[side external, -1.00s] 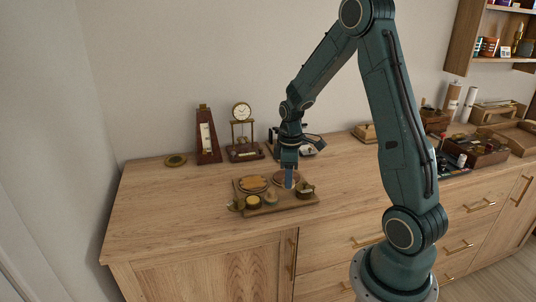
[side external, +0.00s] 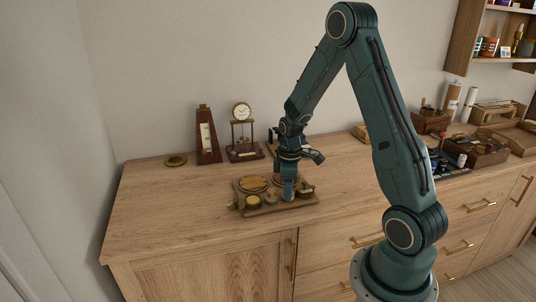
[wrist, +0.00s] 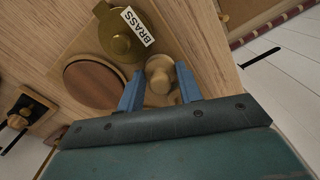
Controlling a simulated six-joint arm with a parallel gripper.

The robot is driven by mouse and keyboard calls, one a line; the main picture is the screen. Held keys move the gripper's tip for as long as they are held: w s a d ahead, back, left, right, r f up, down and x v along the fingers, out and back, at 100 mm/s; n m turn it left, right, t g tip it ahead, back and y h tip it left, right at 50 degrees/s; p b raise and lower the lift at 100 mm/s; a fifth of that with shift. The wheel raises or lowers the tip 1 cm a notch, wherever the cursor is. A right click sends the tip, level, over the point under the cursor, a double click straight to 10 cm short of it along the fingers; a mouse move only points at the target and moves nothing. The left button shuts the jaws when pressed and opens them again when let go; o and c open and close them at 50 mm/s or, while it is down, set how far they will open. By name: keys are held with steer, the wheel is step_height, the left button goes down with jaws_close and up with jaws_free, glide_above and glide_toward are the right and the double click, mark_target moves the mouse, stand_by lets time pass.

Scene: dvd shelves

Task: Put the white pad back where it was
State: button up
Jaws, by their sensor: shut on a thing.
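My gripper (side external: 288,196) is down over the right part of a wooden tray (side external: 238,213). In the wrist view its two blue fingers (wrist: 160,90) stand on either side of a pale knobbed piece (wrist: 160,70). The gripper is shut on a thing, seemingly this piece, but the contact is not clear. I cannot clearly make out a white pad; any pad under the knob is hidden. A round brown disc (wrist: 93,83) lies to the left of the fingers. A brass tin labelled BRASS (wrist: 120,38) is above them in the wrist view.
The tray also holds a second round disc (side external: 253,183) and a small pot (side external: 306,190) close to the gripper's right. A metronome (side external: 207,140) and a clock (side external: 242,132) stand behind. The counter left of the tray is clear.

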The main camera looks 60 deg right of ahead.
steer(key=shift+f, duration=0.1)
steer(key=o, duration=0.9)
step_height(320, 180, up, 12)
steer(key=shift+r, duration=0.15)
stand_by(0.7)
